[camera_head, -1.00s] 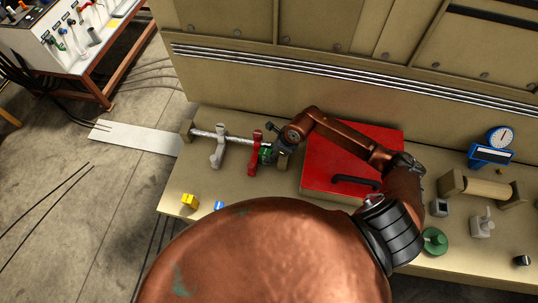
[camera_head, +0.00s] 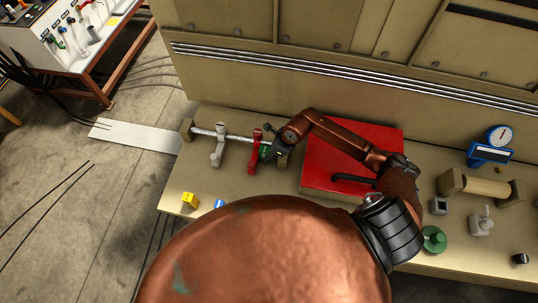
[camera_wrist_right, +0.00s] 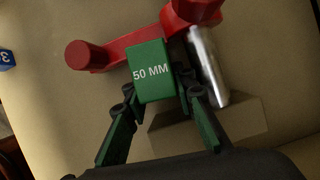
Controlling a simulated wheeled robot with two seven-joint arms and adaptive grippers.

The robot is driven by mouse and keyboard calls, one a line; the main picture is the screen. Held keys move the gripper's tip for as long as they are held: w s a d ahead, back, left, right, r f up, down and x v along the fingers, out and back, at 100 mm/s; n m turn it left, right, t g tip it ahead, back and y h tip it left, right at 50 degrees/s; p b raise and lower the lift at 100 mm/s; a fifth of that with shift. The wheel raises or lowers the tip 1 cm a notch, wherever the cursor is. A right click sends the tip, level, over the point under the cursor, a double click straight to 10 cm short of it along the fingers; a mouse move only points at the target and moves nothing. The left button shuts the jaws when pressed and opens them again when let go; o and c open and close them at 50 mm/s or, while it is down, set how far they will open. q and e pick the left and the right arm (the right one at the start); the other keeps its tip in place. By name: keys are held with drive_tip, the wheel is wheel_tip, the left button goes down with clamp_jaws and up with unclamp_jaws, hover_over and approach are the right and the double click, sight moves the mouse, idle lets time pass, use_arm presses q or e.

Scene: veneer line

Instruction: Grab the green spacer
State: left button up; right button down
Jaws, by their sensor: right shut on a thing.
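The green spacer (camera_wrist_right: 153,72) is a small block marked "50 MM" in the right wrist view. In the head view it is a small green patch (camera_head: 265,151) beside the red bracket on the rod. My right gripper (camera_wrist_right: 160,90) is shut on the spacer, with a dark finger on each side of it. The gripper (camera_head: 272,150) is small and partly hidden by its own wrist in the head view. My left gripper is not in view.
The red bracket (camera_wrist_right: 125,45) is close against the spacer's far side, by the metal rod (camera_wrist_right: 207,65). A grey bracket (camera_head: 218,146) stands further left. A yellow block (camera_head: 190,200) and a blue block (camera_head: 219,205) lie near the front edge. A red panel (camera_head: 318,165) lies under my arm.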

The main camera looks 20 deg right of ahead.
drive_tip(key=shift+w+r, duration=0.1)
drive_tip(key=shift+r, duration=0.15)
